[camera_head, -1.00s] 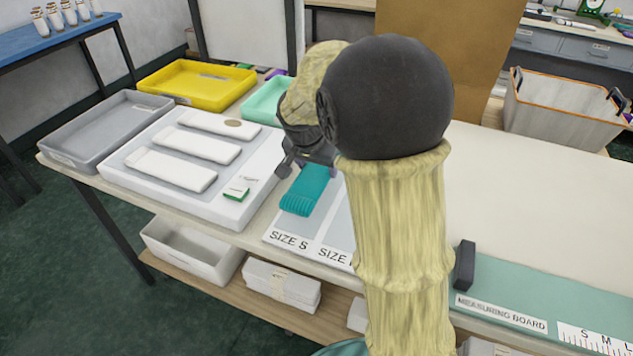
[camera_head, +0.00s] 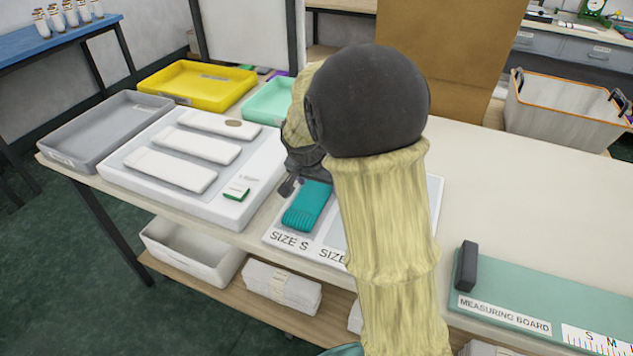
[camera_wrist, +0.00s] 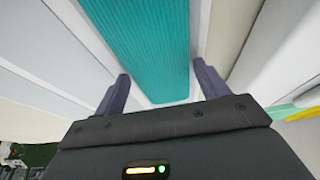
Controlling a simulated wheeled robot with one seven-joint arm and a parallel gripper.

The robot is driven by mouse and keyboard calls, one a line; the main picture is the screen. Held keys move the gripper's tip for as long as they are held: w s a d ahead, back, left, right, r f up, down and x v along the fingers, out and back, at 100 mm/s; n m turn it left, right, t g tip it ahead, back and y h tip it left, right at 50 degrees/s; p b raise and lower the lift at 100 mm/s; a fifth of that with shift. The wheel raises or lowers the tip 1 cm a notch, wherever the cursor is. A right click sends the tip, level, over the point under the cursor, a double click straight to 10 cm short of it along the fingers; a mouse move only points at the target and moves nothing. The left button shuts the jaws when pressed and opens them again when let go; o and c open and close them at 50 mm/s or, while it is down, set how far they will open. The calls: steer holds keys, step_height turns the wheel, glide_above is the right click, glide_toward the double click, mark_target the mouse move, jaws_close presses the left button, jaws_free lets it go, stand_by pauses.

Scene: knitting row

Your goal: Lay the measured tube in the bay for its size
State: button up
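The teal ribbed tube (camera_head: 308,205) lies folded flat in the bay labelled SIZE S (camera_head: 283,236), lengthwise along it. In the wrist view the tube (camera_wrist: 150,45) runs between my two dark fingers, with a narrow pale gap on each side. My gripper (camera_wrist: 163,88) looks open, astride the tube and not clasping it. In the head view my gripper (camera_head: 300,181) is at the tube's far end, partly hidden by my wrist. A second SIZE bay (camera_head: 333,238) lies to the right, its size letter hidden by my arm. The measuring board (camera_head: 540,300) is at right, bare where visible.
The right tabletop (camera_head: 500,200) is clear.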

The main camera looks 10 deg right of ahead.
steer(key=shift+o, duration=0.6)
steer(key=shift+s, duration=0.1)
steer(key=shift+r, duration=0.1)
steer(key=shift+a+r, duration=0.2)
steer(key=shift+r, duration=0.3)
steer(key=p+v, duration=0.1)
steer(key=v, duration=1)
steer(key=shift+p, duration=0.3)
